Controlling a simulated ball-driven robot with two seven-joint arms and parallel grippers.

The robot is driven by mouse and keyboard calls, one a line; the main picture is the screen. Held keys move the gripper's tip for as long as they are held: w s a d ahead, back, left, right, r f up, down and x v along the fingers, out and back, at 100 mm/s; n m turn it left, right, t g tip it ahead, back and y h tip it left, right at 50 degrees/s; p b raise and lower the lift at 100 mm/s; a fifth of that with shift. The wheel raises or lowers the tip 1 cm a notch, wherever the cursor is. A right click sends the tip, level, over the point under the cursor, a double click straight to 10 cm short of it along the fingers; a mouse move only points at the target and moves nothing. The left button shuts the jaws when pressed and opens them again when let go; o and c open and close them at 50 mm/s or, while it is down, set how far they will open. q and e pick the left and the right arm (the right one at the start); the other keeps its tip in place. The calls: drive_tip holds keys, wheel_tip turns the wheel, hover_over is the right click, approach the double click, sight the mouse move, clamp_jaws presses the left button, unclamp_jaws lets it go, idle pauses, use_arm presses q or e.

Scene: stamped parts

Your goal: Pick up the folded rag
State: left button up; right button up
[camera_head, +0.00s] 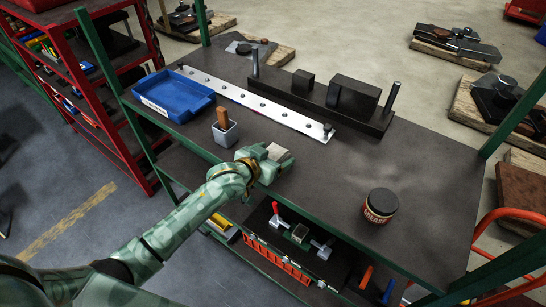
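A small beige-grey patch that looks like the folded rag (276,151) shows at the front part of the dark bench top (330,178). My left gripper (281,161) is right at it and covers part of it. The green hand hides its fingertips, so I cannot tell whether the fingers are open or shut on the rag, or whether the rag touches the bench. My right gripper is not in view.
A small grey cup with a brown-handled item (225,131) and a blue tray (173,95) stand left of the hand. A long metal strip (255,102) and a black block fixture (353,97) lie behind. A grease tin (380,205) stands right. The bench between hand and tin is clear.

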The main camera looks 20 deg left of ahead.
sight(273, 155)
use_arm(q)
drive_tip(key=c, duration=0.8)
drive_tip(key=shift+r, duration=0.15)
drive_tip(key=shift+c, duration=0.2)
drive_tip(key=shift+r, duration=0.25)
wheel_tip(273, 155, up, 3)
drive_tip(key=shift+s, duration=0.15)
drive_tip(key=s+r, duration=0.3)
drive_tip(key=r, duration=0.1)
drive_tip(key=shift+s+a+r+p, duration=0.1)
drive_tip(key=shift+s+a+p, duration=0.15)
drive_tip(key=shift+p, duration=0.15)
drive_tip(key=d+r+v, duration=0.1)
drive_tip(key=d+v, duration=0.1)
drive_tip(key=v, duration=0.9)
drive_tip(key=shift+s, duration=0.25)
